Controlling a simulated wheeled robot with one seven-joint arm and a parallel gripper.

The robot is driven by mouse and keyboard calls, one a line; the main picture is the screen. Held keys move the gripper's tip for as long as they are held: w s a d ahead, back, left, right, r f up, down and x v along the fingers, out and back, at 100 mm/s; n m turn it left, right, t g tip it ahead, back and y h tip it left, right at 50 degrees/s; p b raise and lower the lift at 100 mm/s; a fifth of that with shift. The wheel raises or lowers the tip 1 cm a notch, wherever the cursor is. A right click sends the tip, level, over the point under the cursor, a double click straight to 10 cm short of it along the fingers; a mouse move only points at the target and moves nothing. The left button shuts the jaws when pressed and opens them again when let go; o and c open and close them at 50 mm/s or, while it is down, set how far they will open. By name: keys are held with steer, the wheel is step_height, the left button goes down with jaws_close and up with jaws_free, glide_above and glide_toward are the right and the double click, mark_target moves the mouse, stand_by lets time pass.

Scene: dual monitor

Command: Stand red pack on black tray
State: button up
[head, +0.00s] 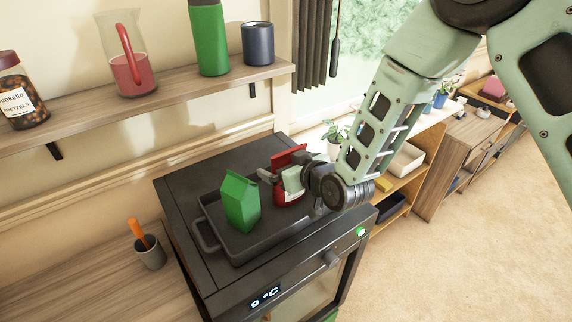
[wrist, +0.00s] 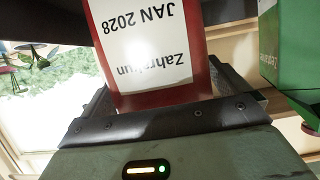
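The red pack (head: 288,197) is a red carton with a white label, at the right part of the black tray (head: 238,257) in the head view. It looks about upright; I cannot tell whether its base touches the tray. My gripper (head: 279,178) reaches in from the right, with its fingers on either side of the pack, shut on it. In the wrist view the pack (wrist: 155,98) fills the space in front of the palm, its label upside down. Its lower part is partly hidden in the head view.
A green carton (head: 240,203) stands on the tray, left of the red pack; it also shows in the wrist view (wrist: 287,50). The tray lies on a black oven (head: 183,213). A grey cup (head: 150,253) stands at the left. A shelf (head: 170,108) with containers runs above.

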steer(key=shift+r, duration=0.15)
steer(key=b+v, duration=0.4)
steer(key=v, duration=0.8)
steer(key=s+d+r+g+h, duration=0.1)
steer(key=s+d+g+h, duration=0.1)
steer(key=s, duration=0.5)
steer(key=s+d+g+h, duration=0.2)
steer(key=s+g, duration=0.3)
steer(key=s, duration=0.3)
steer(key=s+d+r+n+g+h, duration=0.1)
steer(key=s+d+g+h, duration=0.1)
steer(key=s, duration=0.5)
steer(key=shift+s+d+r+g+h, duration=0.4)
steer(key=shift+d+g, duration=0.3)
steer(key=shift+g, duration=0.4)
